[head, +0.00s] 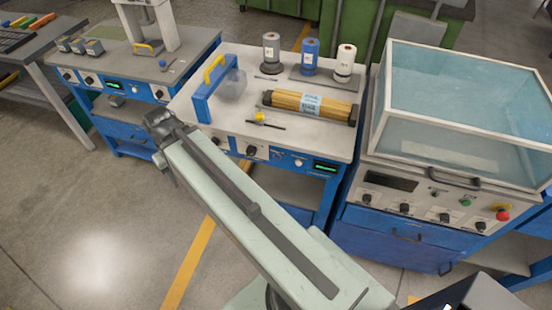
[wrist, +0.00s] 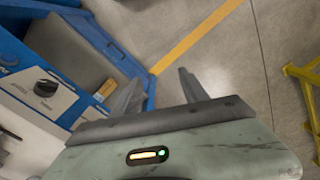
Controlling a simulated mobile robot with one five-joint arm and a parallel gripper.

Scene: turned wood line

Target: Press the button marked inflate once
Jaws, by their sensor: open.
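No button with a readable inflate label shows. The middle blue bench has a front control panel with dark knobs, one of them a knob (head: 251,151), a small round control (head: 299,163) and a green-lit display (head: 325,168). My arm reaches to the left end of this panel and hides part of the bench front. My gripper is open and empty in the wrist view (wrist: 160,85), its two fingers apart over the floor and the bench's blue edge. A black knob (wrist: 46,88) on a white plate lies to the left of the fingers, apart from them.
On the middle bench (head: 218,112) are a blue and yellow handle, a wooden bundle (head: 310,105) and several small bottles. A glass-covered machine (head: 460,110) with knobs, a green button and a red button (head: 503,215) stands right. Another blue bench (head: 130,65) stands left. Floor at left is clear.

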